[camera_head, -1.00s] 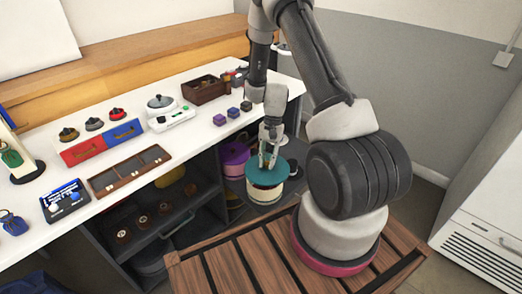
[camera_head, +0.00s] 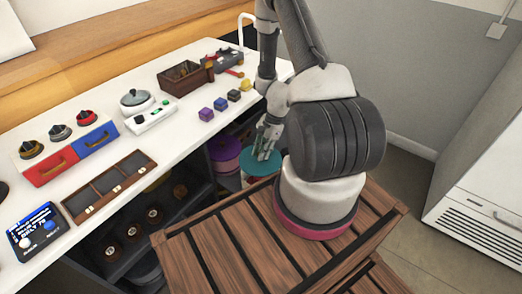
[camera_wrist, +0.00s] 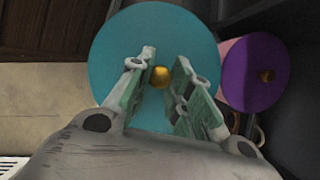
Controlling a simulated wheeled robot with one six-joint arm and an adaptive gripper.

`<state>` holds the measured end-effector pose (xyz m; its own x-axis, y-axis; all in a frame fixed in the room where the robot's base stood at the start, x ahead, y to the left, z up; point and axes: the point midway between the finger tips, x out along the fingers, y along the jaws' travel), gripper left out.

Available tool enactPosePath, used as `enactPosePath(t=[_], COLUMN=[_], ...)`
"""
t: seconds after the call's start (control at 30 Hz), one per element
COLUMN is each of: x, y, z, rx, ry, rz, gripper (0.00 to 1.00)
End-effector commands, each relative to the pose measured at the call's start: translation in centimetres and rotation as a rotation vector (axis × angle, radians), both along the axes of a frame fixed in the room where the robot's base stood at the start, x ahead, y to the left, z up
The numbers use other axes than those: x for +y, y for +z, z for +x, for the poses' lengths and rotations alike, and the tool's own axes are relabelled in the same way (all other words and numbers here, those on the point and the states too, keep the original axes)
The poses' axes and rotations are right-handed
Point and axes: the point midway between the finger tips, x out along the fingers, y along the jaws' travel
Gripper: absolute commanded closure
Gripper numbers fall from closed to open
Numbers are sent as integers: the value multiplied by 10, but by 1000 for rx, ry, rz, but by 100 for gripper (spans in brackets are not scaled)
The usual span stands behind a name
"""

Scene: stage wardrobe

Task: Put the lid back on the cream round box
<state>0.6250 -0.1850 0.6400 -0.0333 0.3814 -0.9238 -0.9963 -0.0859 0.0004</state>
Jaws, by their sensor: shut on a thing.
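The teal round lid (camera_head: 258,166) with a small gold knob (camera_wrist: 161,76) is under my gripper (camera_head: 266,154). In the wrist view my gripper (camera_wrist: 164,82) has its two fingers on either side of the knob, shut on the lid by it. The cream round box (camera_head: 246,181) shows only as a small strip below the lid in the head view, partly behind the bench edge and my arm. The lid (camera_wrist: 115,58) hides the box in the wrist view. The lid looks level over the box; I cannot tell whether it is fully seated.
A purple-lidded round box (camera_head: 224,150) stands close by on the low shelf; it also shows in the wrist view (camera_wrist: 256,66). The white worktop (camera_head: 178,124) above holds a brown wooden box (camera_head: 184,82), small cubes and drawers. A wooden slatted surface (camera_head: 210,258) is in front.

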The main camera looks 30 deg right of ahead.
Motion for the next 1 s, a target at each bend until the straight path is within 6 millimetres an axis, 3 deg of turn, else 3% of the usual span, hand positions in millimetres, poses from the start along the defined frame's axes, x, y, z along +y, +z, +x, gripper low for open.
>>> enactPosePath(t=[0.53, 1.0], x=[0, 0], y=[-51, -59], z=[0, 0], rx=[1, 0], ry=[3, 2], rz=[1, 0], gripper=[100, 100])
